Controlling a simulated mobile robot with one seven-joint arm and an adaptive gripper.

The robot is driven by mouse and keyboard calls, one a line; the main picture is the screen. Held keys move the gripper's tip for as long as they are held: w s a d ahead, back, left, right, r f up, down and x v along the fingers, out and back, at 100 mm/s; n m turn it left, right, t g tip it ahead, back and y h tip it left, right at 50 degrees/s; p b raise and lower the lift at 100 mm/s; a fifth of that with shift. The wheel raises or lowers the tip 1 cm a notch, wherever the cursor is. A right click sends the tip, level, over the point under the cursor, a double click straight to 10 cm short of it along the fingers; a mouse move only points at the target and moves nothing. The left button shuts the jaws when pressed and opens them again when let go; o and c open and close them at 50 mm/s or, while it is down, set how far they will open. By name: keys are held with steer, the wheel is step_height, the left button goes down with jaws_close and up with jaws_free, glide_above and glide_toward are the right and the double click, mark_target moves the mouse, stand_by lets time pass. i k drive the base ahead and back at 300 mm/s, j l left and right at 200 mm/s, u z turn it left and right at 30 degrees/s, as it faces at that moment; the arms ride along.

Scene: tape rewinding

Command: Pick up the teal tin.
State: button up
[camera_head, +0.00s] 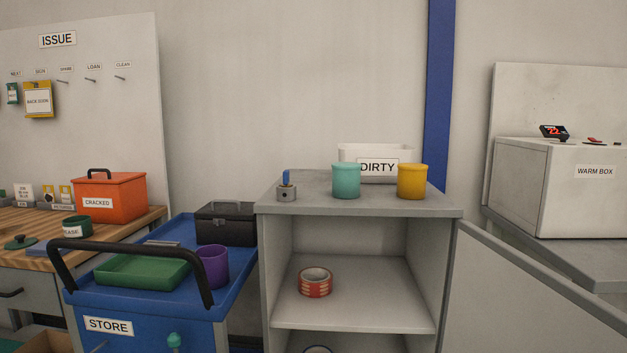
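The teal tin (346,182) stands upright on the top of the grey cabinet (280,208), near its middle. It is in front of the white bin labelled DIRTY (347,153) and covers part of it. A yellow tin (412,182) stands to its right with a gap between them. My gripper is not in view.
A small grey holder with a blue piece (286,190) stands left of the teal tin. The cabinet's open door (530,290) reaches out to the right. A blue trolley (165,310) with a black handle stands at the left. The cabinet top's front strip is clear.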

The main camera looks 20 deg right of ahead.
mark_target(346, 175)
steer(key=i+j+z, duration=0.1)
steer(key=j+z, duration=0.3)
steer(key=i+j+z, duration=0.1)
steer(key=j+z, duration=0.3)
steer(key=i+l+z, duration=0.15)
steer(key=z, duration=0.25)
steer(key=i+l+z, duration=0.15)
steer(key=z, duration=0.3)
steer(key=i+l+z, duration=0.1)
steer(key=z, duration=0.3)
steer(key=i, duration=0.05)
